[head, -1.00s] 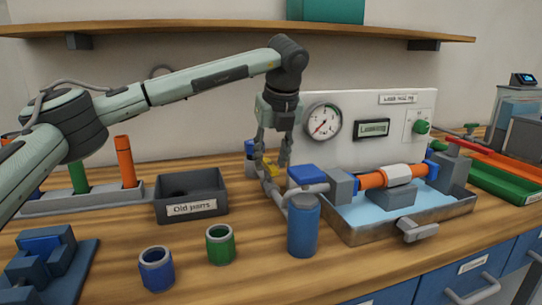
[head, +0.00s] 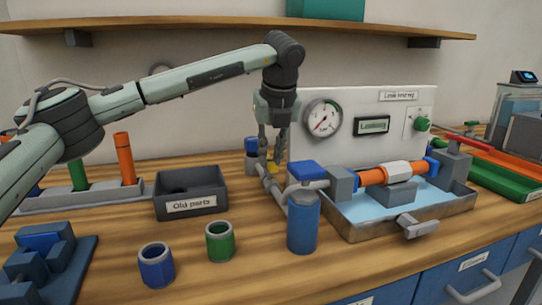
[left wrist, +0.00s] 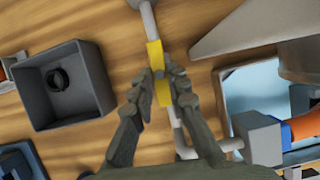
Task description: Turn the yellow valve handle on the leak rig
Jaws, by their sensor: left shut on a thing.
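The yellow valve handle (left wrist: 154,55) lies between the fingers of my left gripper (left wrist: 160,76) in the left wrist view, roughly in line with the grey pipe (left wrist: 176,135). In the head view my left gripper (head: 272,152) reaches down behind the blue cylinder and hides most of the handle. It is shut on the handle. The leak rig has a white back panel (head: 350,103) with a round gauge (head: 323,117) and a display reading "Leaking" (head: 373,125). An orange pipe (head: 372,177) with a white coupling (head: 397,174) spans its water tray. My right gripper is out of view.
A grey "Old parts" bin (head: 190,206) stands left of the gripper; the left wrist view shows a dark ring inside. A blue cylinder (head: 303,225) stands in front of the rig. Blue (head: 157,267) and green (head: 220,243) couplings stand near the front. A shelf (head: 200,27) runs above.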

